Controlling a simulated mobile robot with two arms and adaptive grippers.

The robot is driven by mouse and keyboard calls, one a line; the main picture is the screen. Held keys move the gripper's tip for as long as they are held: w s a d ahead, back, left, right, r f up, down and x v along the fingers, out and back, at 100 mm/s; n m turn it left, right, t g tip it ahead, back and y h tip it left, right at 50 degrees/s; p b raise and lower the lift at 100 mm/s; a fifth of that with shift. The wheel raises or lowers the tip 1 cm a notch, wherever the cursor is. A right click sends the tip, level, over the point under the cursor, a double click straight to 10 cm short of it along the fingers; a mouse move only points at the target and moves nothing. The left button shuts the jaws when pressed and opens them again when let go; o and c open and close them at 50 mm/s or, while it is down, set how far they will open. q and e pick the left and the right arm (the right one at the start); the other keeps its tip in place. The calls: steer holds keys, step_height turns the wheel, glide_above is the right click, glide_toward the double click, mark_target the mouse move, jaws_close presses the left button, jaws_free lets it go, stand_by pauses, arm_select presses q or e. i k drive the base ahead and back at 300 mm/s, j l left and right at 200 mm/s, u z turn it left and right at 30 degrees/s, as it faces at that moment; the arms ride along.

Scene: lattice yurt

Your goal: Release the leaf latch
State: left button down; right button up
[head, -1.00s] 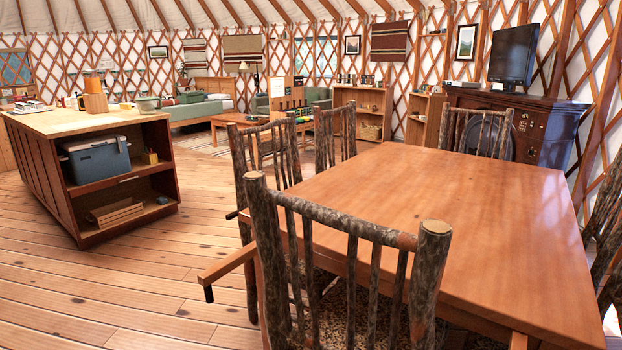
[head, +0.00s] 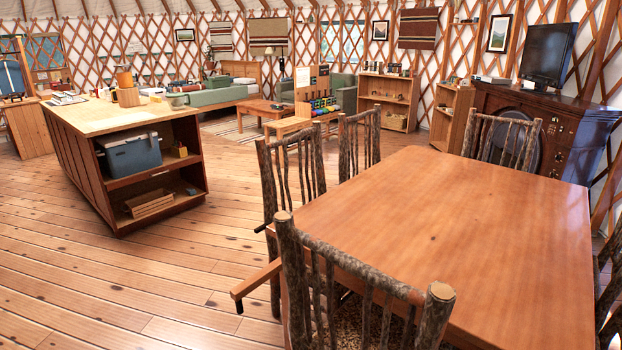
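A wooden dining table (head: 450,235) with a smooth orange-brown top fills the right foreground. No leaf latch can be made out; the table's underside and most of its near edge are hidden by a rough-branch chair (head: 365,275). A pale wooden bar (head: 256,278) with a dark piece under its end sticks out to the left beside that chair; I cannot tell what it belongs to. Neither of my grippers is in view.
More branch chairs stand along the table's left side (head: 291,170) and far end (head: 502,140). A kitchen island (head: 75,150) holding a blue cooler (head: 130,155) stands left. Plank floor (head: 130,270) is open between island and table. A dark cabinet (head: 570,130) stands behind.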

mark_target(262, 227)
steer(key=i+j+z, duration=0.1)
steer(key=z, duration=0.35)
steer(key=j+z, duration=0.25)
steer(key=z, duration=0.2)
steer(key=i+j+z, duration=0.15)
steer(key=j+z, duration=0.2)
steer(key=j, duration=0.9)
steer(key=j+z, duration=0.4)
steer(key=j, duration=2.1)
steer(key=k+j, duration=0.15)
steer(key=j, duration=1)
